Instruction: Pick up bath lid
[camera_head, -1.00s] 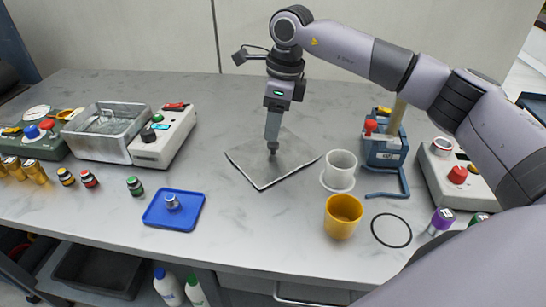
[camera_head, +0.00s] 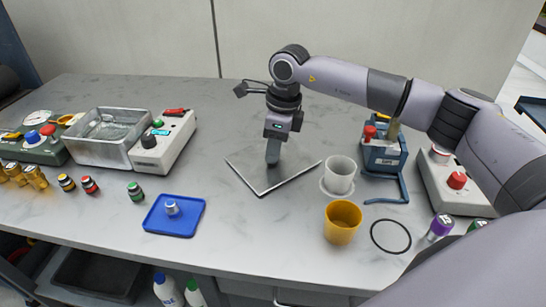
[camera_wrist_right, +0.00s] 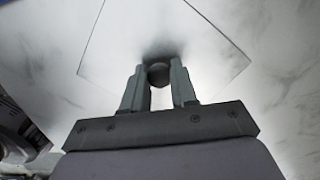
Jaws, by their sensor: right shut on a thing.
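The bath lid (camera_head: 296,176) is a flat, clear square plate with a dark edge in the middle of the table in the head view. It also shows in the right wrist view (camera_wrist_right: 110,45), with a round dark knob (camera_wrist_right: 158,74) at its middle. My right gripper (camera_head: 272,163) points straight down over the lid's middle. In the right wrist view its two fingers (camera_wrist_right: 158,85) stand on either side of the knob and are shut on it. I cannot tell whether the lid touches the table. My left gripper is not in view.
An open metal bath (camera_head: 103,155) stands at the left beside a control box (camera_head: 163,140). A blue tray (camera_head: 185,226) holds a small metal piece. A white cup (camera_head: 340,175), a yellow cup (camera_head: 342,222) and a blue stand (camera_head: 385,155) are right of the lid.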

